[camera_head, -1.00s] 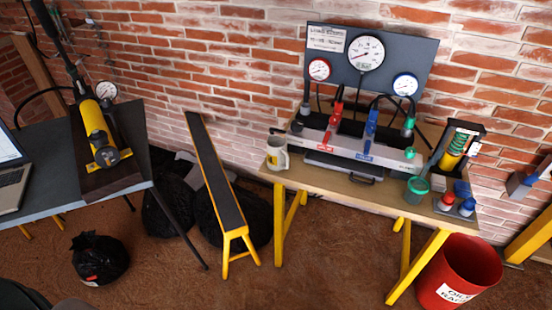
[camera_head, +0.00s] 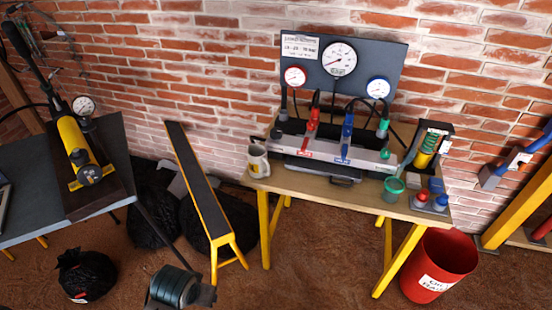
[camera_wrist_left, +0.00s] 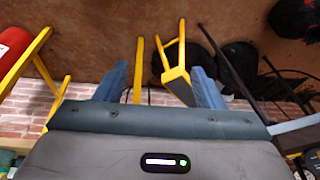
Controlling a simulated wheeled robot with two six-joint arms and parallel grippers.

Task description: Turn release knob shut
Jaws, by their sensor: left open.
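A yellow hand pump (camera_head: 80,150) with a long black handle lies on a dark board on the left table. A dark round knob (camera_head: 90,174) is at its near end; whether this is the release knob I cannot tell for sure. A gauge (camera_head: 83,106) stands beside the pump. In the left wrist view my left gripper (camera_wrist_left: 158,84) has its two blue-grey fingers wide apart with nothing between them. A teal and dark part of my arm shows at the bottom of the head view, well short of the pump. My right gripper is not in view.
A narrow black-topped yellow bench (camera_head: 205,185) stands between the left table (camera_head: 25,213) and the wooden table (camera_head: 325,190) with its gauge panel (camera_head: 300,70) and manifold. A black bag (camera_head: 85,275) lies on the floor. A red bin (camera_head: 440,265) stands at the right.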

